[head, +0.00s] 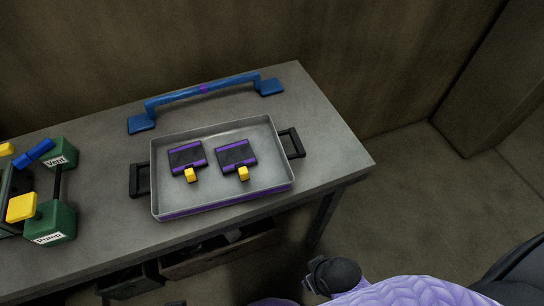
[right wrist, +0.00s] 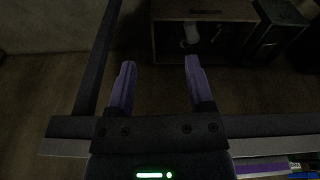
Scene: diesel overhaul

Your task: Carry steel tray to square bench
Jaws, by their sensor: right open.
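The steel tray (head: 222,198) is a shallow grey rectangular pan with a purple band along its front side. It rests on a grey bench top (head: 330,150) in the head view. It has a black handle on its left end (head: 139,180) and another on its right end (head: 291,143). Inside lie two black-and-purple blocks, a left one (head: 186,157) and a right one (head: 235,153), each with a yellow knob. My right gripper (right wrist: 160,64) is open and empty in the right wrist view, with dark floor beyond its fingers. My left gripper is not in view.
A blue bar (head: 205,90) stands on the bench behind the tray. Green blocks marked "Vent" (head: 60,153) and "Pump" (head: 52,225) stand at left. A wooden crate (head: 220,256) sits below the bench, also seen in the right wrist view (right wrist: 205,38).

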